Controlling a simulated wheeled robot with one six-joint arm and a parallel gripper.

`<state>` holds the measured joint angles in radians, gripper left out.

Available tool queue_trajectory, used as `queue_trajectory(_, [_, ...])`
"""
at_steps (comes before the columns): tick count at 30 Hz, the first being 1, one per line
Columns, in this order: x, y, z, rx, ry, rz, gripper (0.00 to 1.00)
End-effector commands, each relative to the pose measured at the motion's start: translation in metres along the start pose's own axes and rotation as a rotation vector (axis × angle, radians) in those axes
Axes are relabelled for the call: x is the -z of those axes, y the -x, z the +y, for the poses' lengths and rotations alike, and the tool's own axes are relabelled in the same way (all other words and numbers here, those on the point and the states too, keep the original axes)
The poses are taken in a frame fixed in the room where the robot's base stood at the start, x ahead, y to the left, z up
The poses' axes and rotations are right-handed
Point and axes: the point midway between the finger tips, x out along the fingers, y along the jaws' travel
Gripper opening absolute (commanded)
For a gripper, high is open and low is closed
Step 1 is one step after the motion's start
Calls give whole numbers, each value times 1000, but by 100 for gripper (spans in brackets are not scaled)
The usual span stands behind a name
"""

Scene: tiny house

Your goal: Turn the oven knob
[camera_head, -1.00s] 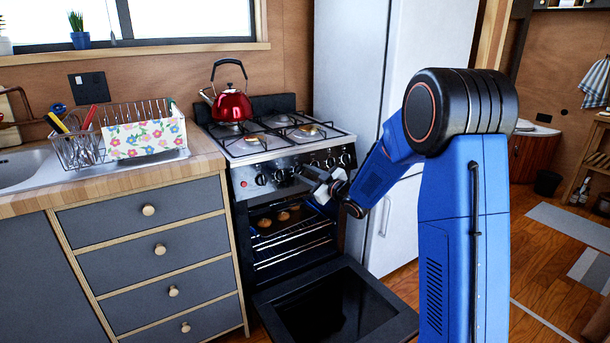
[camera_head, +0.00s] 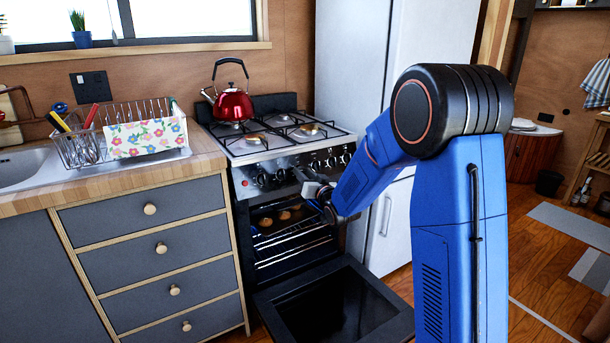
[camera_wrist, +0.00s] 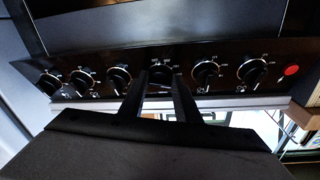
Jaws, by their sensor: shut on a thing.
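The oven (camera_head: 241,202) has a black front panel with a row of dark round knobs. In the wrist view, my gripper (camera_wrist: 160,84) has its two dark fingers on either side of a middle knob (camera_wrist: 160,74) and is shut on it. The knob's pointer cannot be read. Other knobs stand on both sides, such as one to the left (camera_wrist: 118,77) and one to the right (camera_wrist: 205,72). A red dot (camera_wrist: 290,70) is at the panel's right end there. In the head view, my gripper (camera_head: 303,178) is at the panel and hides part of it.
The oven door (camera_head: 375,313) hangs open below my arm, with baked items (camera_head: 283,216) on a rack inside. A red kettle (camera_head: 232,104) stands on the stove top. A tall white fridge (camera_head: 350,60) is close on the right, drawers (camera_head: 150,235) on the left.

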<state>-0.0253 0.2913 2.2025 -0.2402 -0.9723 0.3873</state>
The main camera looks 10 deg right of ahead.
Motion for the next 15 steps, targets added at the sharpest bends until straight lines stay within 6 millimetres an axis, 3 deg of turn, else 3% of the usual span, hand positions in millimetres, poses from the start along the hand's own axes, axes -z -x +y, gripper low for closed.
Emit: queue_trajectory(15, [1,0,-6,-175,-457,-1,7])
